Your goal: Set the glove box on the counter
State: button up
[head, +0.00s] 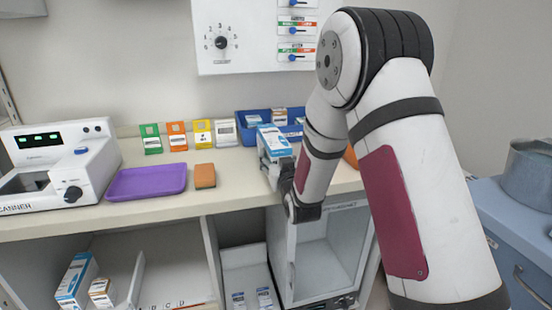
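A blue-and-white box (272,138), which looks like the glove box, is at the end of my arm above the right part of the counter (232,188). My gripper (277,166) appears closed around its lower part. The box is tilted slightly, in front of a blue bin (246,132). My wrist hides part of the grip, and I cannot tell whether the box's underside touches the counter. Another blue-and-white box (75,281) stands on the lower shelf at left.
A purple tray (146,182), an orange-brown sponge (205,176) and a white scanner (62,160) occupy the left counter. Several coloured packets (177,136) line the back. Bare counter lies right of the sponge and along the front edge. A blue cart (510,225) holds a grey pot (529,172).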

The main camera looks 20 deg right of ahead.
jog(key=o, duration=1.6)
jog(key=shift+f, duration=0.1)
jog(key=shift+c, duration=0.2)
jog(key=s, duration=1.2)
jog(key=shift+r, duration=0.2)
jog(key=s+r+g, duration=0.2)
jog(key=s+g, duration=0.6)
jog(key=s, duration=1.2)
jog(key=s+r+g, duration=0.3)
jog(key=s+g, duration=0.5)
jog(key=s, duration=1.3)
jog(key=shift+r+g, duration=0.2)
jog(key=shift+g, duration=0.1)
